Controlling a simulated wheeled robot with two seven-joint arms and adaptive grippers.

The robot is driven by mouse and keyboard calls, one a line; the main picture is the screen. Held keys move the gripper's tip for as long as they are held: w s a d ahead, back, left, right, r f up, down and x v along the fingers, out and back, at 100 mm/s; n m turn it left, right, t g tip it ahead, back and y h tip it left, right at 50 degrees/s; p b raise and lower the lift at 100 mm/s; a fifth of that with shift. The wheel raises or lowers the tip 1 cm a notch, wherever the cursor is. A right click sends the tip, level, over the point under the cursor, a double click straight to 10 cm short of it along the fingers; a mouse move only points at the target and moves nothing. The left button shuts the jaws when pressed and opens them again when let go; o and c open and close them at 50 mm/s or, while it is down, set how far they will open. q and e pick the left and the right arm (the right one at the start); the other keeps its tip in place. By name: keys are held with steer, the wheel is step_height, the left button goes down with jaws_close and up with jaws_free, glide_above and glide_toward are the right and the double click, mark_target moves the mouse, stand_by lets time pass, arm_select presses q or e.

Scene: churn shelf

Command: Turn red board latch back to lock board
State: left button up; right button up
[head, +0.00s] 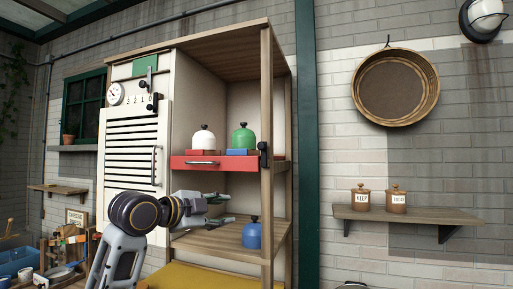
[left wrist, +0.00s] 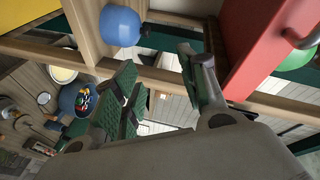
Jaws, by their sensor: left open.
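The red board (head: 222,163) with a metal bar handle lies across the front of the upper shelf. A dark latch (head: 263,154) is on the right wooden post at the board's right end; its exact turn is too small to tell. My left gripper (head: 222,209) is below the red board, in front of the lower shelf, and holds nothing. In the left wrist view its green-padded fingers (left wrist: 160,80) are apart, with the red board (left wrist: 262,45) at the upper right. The latch is not clear there. My right gripper is not in view.
A white cloche (head: 203,139) and a green cloche (head: 242,138) stand on the upper shelf. A blue cloche (head: 252,233) stands on the lower shelf, right of my gripper. The louvred door (head: 131,145) is at left.

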mark_target(260, 146)
arm_select(q)
steer(key=s+r+m+h, duration=0.1)
steer(key=s+r+m, duration=0.2)
steer(key=s+r, duration=0.2)
steer(key=s+d+r+m+h, duration=0.1)
steer(key=s+r+m, duration=0.2)
steer(key=r, duration=0.9)
steer(key=shift+s+d+r+t+h, duration=0.15)
steer(key=shift+s+d+t+h, duration=0.2)
steer(key=shift+s, duration=0.9)
steer(key=shift+w, duration=0.15)
steer(key=p+x, duration=0.4)
steer(key=x, duration=0.9)
steer(key=shift+w+d+p, duration=0.1)
steer(key=shift+w+p, duration=0.1)
steer(key=shift+p, duration=0.2)
jaws_close()
